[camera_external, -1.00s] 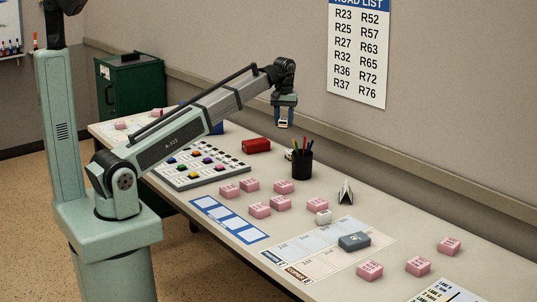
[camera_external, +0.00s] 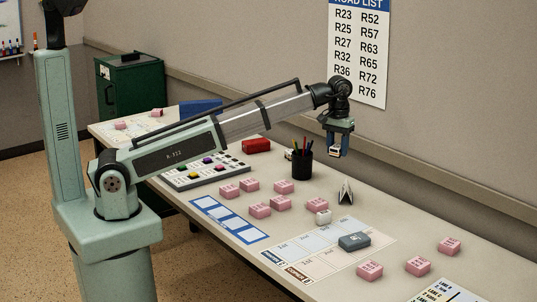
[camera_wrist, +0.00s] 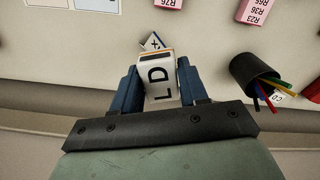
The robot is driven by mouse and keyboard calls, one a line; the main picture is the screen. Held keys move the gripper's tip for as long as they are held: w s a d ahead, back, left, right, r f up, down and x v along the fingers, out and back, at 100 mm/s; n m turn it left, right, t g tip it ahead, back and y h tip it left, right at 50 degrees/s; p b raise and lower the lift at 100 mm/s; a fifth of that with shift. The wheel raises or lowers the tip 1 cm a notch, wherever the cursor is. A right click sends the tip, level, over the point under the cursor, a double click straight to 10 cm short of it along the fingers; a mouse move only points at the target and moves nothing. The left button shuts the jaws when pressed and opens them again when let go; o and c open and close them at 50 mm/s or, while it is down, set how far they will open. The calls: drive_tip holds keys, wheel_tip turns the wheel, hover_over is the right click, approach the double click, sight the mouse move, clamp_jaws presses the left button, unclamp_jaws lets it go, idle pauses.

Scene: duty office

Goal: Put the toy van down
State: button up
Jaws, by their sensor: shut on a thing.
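My gripper (camera_external: 336,151) hangs in the air above the far side of the table, near the wall and right of the pen cup.
A black pen cup (camera_external: 303,165) and a folded card (camera_external: 346,192) stand below my gripper. Several pink blocks (camera_external: 281,203) lie in front. A dark grey block (camera_external: 354,241) sits on a printed sheet (camera_external: 318,266). A red box (camera_external: 256,146) stands left.

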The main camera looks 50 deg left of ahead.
drive_tip(key=s+d+m, duration=0.2)
drive_tip(key=s+d, duration=0.4)
drive_tip(key=d, duration=0.7)
drive_tip(key=m, duration=0.2)
hover_over(355, 238)
drive_tip(key=shift+f, duration=7.5)
drive_tip(key=shift+f, duration=0.15)
drive_tip(key=o, duration=1)
drive_tip(key=shift+o, duration=0.2)
wheel_tip(355, 238, up, 12)
